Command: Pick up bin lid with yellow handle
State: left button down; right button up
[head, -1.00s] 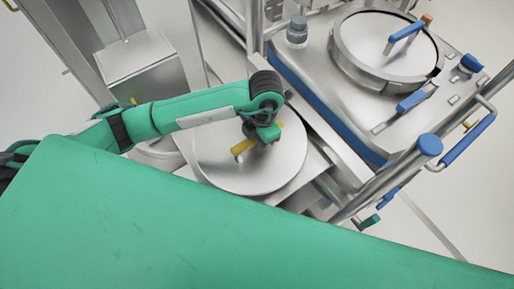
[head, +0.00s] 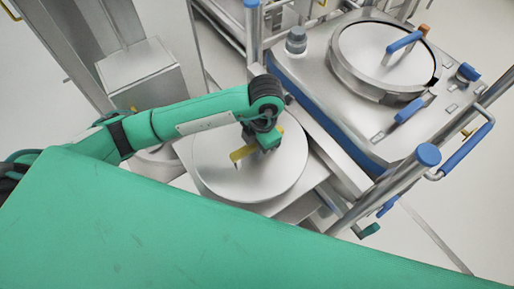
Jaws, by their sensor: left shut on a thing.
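The round grey metal bin lid (head: 222,183) lies roughly level near the middle of the head view. Its yellow handle (head: 242,153) crosses the top of the lid. My left gripper (head: 262,142) reaches over the lid from the left and is shut on the yellow handle. The gripper and forearm hide the middle of the handle and the lid's far left edge. I cannot tell whether the lid touches what is under it. My right gripper is not in view.
A metal machine on the right has a round hatch (head: 375,85) with a blue handle (head: 403,41). Its metal rails and blue knob (head: 428,155) stand close to the lid's right. A grey metal box (head: 140,75) stands at the upper left.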

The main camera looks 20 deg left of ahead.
pick_arm(q)
notch_tip(320, 180, up, 19)
jog(key=b, duration=0.2)
dwell(0.5)
dwell(0.3)
notch_tip(320, 180, up, 8)
jog(key=p, duration=0.5)
jog(key=shift+r, duration=0.15)
dwell(0.9)
dwell(0.4)
